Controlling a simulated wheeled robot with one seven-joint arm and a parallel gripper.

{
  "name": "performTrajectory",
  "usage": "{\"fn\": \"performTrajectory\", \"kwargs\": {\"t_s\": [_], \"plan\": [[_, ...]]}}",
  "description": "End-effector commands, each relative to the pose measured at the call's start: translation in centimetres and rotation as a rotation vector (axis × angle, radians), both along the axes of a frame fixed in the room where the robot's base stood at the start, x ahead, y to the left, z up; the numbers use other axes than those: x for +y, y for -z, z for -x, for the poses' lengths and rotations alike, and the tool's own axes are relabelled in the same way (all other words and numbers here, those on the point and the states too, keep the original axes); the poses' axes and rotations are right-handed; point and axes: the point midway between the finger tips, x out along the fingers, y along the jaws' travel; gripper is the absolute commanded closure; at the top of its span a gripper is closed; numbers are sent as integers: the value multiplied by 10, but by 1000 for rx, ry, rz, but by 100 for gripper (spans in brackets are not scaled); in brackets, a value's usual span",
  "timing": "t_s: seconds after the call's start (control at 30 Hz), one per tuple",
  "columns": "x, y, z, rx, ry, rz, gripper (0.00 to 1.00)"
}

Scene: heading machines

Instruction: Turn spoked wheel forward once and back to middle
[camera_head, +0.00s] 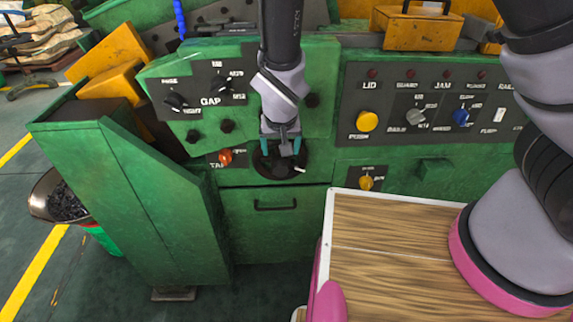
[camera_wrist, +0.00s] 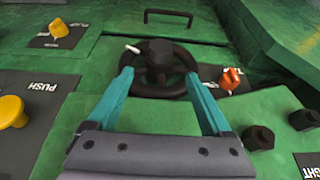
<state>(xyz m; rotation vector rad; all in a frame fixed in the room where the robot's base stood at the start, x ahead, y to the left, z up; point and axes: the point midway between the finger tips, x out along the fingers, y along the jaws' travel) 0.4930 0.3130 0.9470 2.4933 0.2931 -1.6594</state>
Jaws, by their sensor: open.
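The spoked wheel (camera_wrist: 139,88) is black with a round hub and a small white handle or mark on its rim. It sits on the green machine's front, below the panel. In the head view the wheel (camera_head: 263,168) is partly hidden behind my gripper (camera_head: 283,143). The white piece shows at its lower right there. In the wrist view my gripper (camera_wrist: 160,98) has its two teal fingers spread apart, one on each side of the hub, with nothing between them but the view of the wheel. I cannot tell whether the fingertips touch the rim.
An orange knob (camera_head: 225,156) is close left of the wheel. Black knobs (camera_head: 227,126) sit above it. A yellow knob (camera_head: 366,183) and a yellow push button (camera_head: 367,121) are to the right. A drawer handle (camera_head: 275,205) is below. A wood-topped surface (camera_head: 390,240) stands in front right.

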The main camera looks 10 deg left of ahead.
Motion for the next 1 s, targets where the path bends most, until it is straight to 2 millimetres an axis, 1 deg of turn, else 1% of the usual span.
{"fn": "performTrajectory", "kwargs": {"t_s": [0.3, 0.5, 0.6, 0.7, 0.97, 1.0], "plan": [[4, 54, -22, 4, 2, 2, 16], [8, 81, -32, 3, 0, 0, 16], [9, 89, -35, 4, 0, 1, 16], [10, 92, -37, 3, 0, -1, 16], [10, 93, -37, 4, 0, -2, 16], [10, 93, -37, 4, 0, -2, 31]]}}
